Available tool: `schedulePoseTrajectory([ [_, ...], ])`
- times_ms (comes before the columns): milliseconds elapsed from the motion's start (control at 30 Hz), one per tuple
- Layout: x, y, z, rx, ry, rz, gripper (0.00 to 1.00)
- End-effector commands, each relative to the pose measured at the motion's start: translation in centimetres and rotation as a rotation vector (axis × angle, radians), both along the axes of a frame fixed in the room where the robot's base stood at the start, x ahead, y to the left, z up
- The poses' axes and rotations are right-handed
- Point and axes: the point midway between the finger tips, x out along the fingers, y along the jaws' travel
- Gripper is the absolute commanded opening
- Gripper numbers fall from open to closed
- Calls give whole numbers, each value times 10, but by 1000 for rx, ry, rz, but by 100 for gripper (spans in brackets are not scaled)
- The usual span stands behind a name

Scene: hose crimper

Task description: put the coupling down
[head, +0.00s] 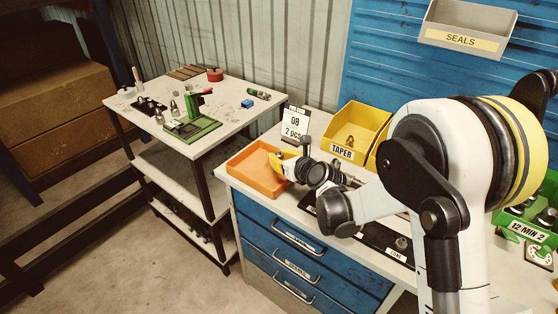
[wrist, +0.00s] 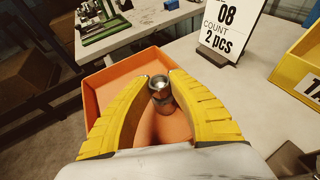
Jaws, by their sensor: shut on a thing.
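In the wrist view my gripper (wrist: 160,88) has its two yellow fingers closed around a small silver metal coupling (wrist: 159,84). The coupling's round top faces the camera, and its lower part shows between the fingers. The orange tray (wrist: 91,103) lies beneath and around the fingers. I cannot tell whether the coupling touches the tray floor. In the head view my gripper (head: 283,164) is over the right part of the orange tray (head: 247,178), at the left end of the blue bench. The coupling cannot be made out there.
A count card (head: 294,124) reading "08, 2 pcs" stands behind the tray. A yellow TAPER bin (head: 361,123) is to its right. A side table (head: 231,91) with a green tool (head: 193,128) stands to the left. A grey SEALS bin (head: 465,28) hangs above.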

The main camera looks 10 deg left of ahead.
Motion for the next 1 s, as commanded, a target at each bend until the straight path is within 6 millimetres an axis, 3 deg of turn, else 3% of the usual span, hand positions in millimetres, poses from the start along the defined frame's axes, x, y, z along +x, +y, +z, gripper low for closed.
schedulePoseTrajectory([
  [333,0,0,-4,0,0,0,0],
  [367,0,0,-4,0,0,0,28],
  [400,0,0,-3,0,0,0,40],
  [800,-1,-1,3,0,0,0,41],
  [1000,-26,-26,19,1,-1,-2,41],
])
